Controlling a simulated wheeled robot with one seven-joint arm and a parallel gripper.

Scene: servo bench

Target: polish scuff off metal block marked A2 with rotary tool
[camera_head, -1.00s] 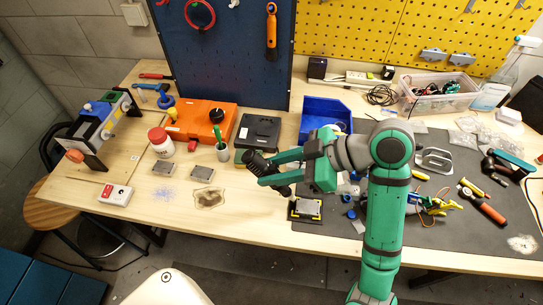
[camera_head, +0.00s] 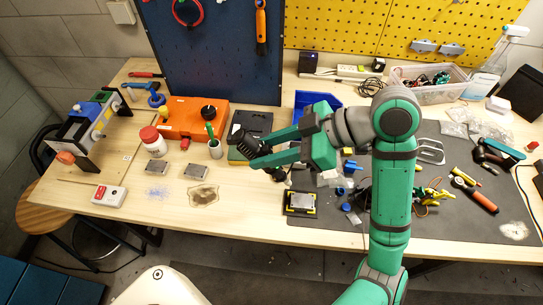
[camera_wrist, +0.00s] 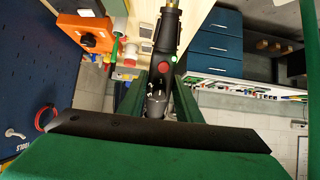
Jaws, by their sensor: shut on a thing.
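My gripper (camera_head: 259,151) is shut on the black rotary tool (camera_head: 244,141) and holds it in the air above the bench. In the wrist view the rotary tool (camera_wrist: 165,45) sits between my green fingers, with a red button and a small green light. A metal block (camera_head: 301,201) lies in a black and yellow holder (camera_head: 287,212) on the dark mat, below and right of the tool and apart from it. Two more grey metal blocks, one at left (camera_head: 155,167) and one beside it (camera_head: 196,171), lie on the bare wood. No A2 mark or scuff is legible.
A white cup (camera_head: 216,149) with a green-handled tool, an orange case (camera_head: 190,121) and a blue bin (camera_head: 312,101) stand behind. A brown stain (camera_head: 204,195) marks the wood. Loose parts and hand tools crowd the mat (camera_head: 440,225) at right. The front left wood is mostly clear.

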